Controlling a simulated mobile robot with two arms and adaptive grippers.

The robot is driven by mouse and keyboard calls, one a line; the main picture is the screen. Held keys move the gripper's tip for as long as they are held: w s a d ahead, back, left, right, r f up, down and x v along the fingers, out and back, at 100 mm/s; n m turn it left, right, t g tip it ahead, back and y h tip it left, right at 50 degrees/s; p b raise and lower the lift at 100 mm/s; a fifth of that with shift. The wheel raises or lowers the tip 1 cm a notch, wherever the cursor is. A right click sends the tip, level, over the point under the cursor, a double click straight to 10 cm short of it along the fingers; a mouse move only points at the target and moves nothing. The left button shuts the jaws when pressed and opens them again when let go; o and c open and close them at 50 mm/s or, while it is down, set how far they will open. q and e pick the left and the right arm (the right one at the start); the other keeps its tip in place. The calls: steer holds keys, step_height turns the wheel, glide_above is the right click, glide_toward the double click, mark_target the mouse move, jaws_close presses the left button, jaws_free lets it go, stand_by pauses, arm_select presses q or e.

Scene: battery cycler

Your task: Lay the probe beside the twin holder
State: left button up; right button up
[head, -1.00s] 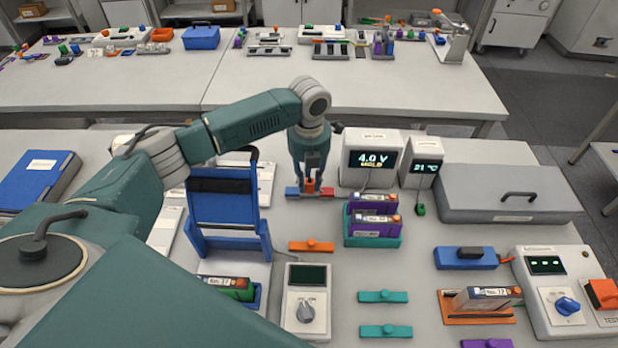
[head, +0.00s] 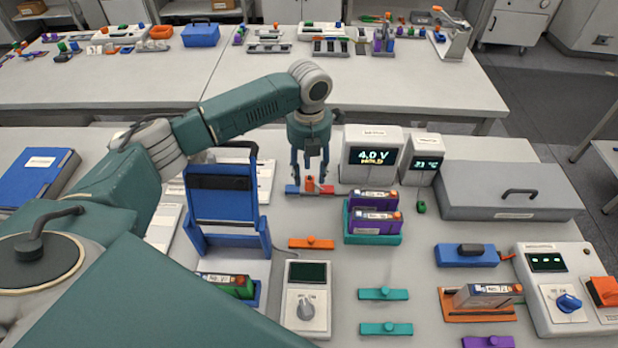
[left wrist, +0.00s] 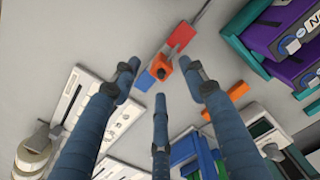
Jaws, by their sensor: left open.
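The probe (head: 294,189) is a short red and blue bar with an orange knob. It lies flat on the table, left of the twin holder (head: 373,239), with a gap between them. The twin holder is a teal tray bearing two purple batteries. My left gripper (head: 309,178) is open just above the probe, its fingers spread around the knob. In the left wrist view the probe (left wrist: 181,35) shows just beyond the open fingers (left wrist: 160,85), with a thin lead at its red end. The twin holder's teal edge (left wrist: 243,52) is at upper right there. My right gripper is out of view.
The 4.0 V meter (head: 371,160) stands right of the probe, behind the twin holder. A blue upright stand (head: 222,205) is close on the left. An orange bar (head: 311,243) lies in front. A grey lidded box (head: 510,190) fills the back right.

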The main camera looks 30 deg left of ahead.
mark_target(309, 179)
arm_select(q)
step_height(309, 179, up, 9)
steer(key=b, duration=0.1)
steer(key=shift+r+b, duration=0.15)
steer(key=shift+b, duration=0.2)
steer(key=shift+d, duration=0.1)
steer(key=shift+s, duration=0.1)
